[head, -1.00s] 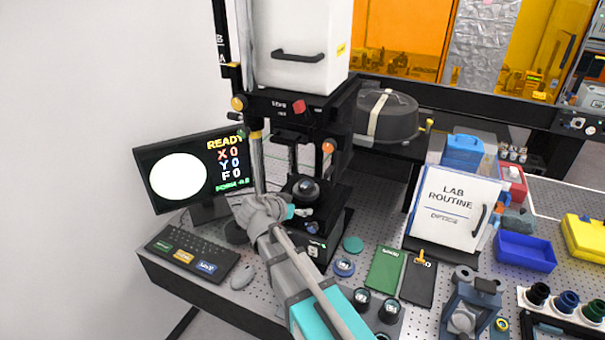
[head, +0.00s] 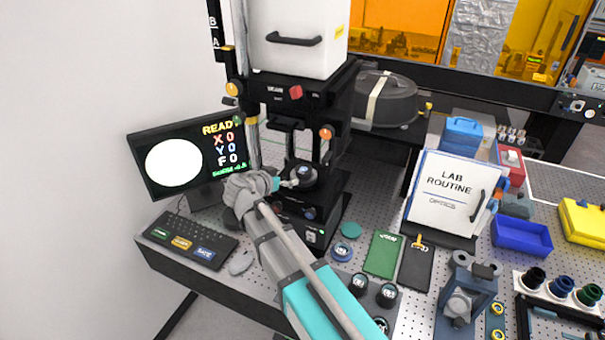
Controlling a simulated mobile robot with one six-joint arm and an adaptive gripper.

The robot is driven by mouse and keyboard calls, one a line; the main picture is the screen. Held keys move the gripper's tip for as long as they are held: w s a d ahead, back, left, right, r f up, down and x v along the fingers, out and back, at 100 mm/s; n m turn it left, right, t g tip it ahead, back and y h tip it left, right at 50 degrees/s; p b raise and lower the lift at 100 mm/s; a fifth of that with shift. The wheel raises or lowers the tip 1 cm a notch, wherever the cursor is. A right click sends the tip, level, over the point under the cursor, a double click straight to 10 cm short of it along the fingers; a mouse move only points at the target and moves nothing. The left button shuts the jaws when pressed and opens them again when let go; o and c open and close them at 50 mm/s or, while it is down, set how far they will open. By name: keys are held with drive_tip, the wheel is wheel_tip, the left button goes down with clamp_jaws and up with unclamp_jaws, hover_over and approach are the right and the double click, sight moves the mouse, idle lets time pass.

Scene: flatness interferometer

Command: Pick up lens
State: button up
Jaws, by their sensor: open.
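A small round lens-like piece (head: 304,170) sits on the dark round stage of the interferometer (head: 300,95), below its column. It is the likely lens, but too small to be sure. My gripper (head: 289,183) is at the left front edge of that stage, with teal and grey finger parts pointing right at it. The gripper is open and seems empty. The fingertips are close beside the piece; I cannot tell whether they touch. Several other dark round lens-like pieces (head: 358,284) stand on the bench beside my forearm.
A monitor (head: 190,160) and keyboard (head: 194,240) stand left of my arm. The interferometer's posts and head leave tight room around the stage.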

sight(303, 168)
drive_tip(key=b+x, duration=0.2)
drive_tip(key=x, duration=0.4)
drive_tip(key=shift+w+d, duration=0.1)
drive_tip(key=shift+w, duration=0.1)
drive_tip(key=shift+b+x, duration=0.95)
drive_tip(key=shift+x, duration=1.7)
drive_tip(key=shift+w, duration=0.1)
drive_tip(key=shift+r, duration=0.1)
drive_tip(key=c, duration=1.1)
drive_tip(key=shift+r, duration=0.15)
